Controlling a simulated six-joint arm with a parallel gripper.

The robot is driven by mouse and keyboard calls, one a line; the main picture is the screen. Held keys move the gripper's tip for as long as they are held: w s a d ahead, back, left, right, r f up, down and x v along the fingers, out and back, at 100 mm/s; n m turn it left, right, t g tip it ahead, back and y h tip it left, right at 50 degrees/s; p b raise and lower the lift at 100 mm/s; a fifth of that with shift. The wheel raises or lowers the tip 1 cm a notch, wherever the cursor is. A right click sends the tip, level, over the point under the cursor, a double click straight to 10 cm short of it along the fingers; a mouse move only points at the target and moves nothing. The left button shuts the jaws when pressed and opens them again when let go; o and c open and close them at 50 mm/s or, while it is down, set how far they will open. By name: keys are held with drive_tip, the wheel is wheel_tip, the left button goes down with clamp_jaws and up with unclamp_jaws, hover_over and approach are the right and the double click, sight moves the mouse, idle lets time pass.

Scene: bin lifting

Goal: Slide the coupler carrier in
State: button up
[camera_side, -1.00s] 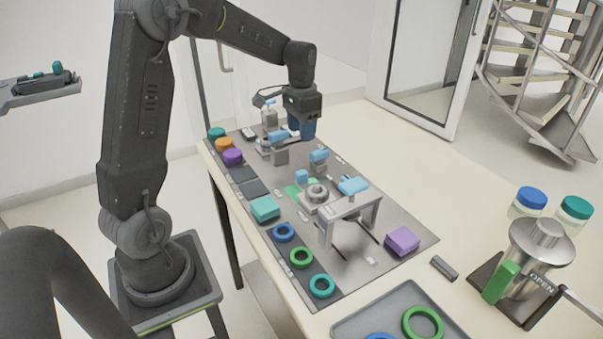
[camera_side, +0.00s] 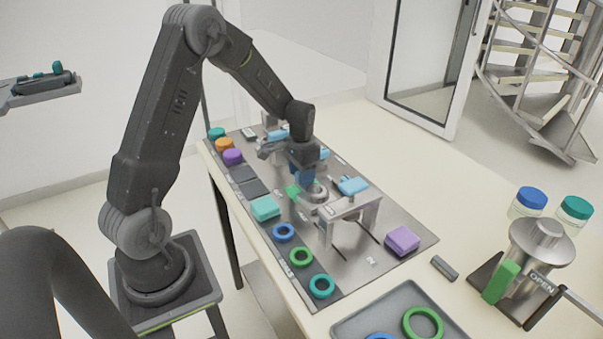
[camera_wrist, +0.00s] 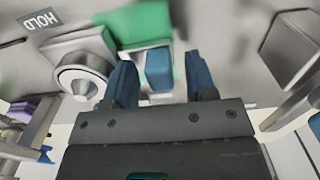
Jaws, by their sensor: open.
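The metal block with a round ring coupler (camera_side: 316,191), which looks like the coupler carrier, sits mid-plate beside a green patch. In the wrist view its ring face (camera_wrist: 82,80) is left of my fingers. A small blue handle (camera_wrist: 158,70) stands between my two dark blue fingers, with a gap on each side. I cannot tell whether the handle joins the ring block. My gripper (camera_wrist: 159,65) is open over the handle. In the side view my gripper (camera_side: 301,178) is low over the plate and hides the handle.
A metal bridge (camera_side: 350,205) with a blue handle (camera_side: 353,186) stands just right of the ring block. Left are a teal block (camera_side: 265,207) and coloured rings (camera_side: 283,233). A purple block (camera_side: 402,240) is at the right. A HOLD label (camera_wrist: 41,20) shows in the wrist view.

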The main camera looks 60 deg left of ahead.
drive_tip(key=shift+c, duration=0.4)
clamp_jaws()
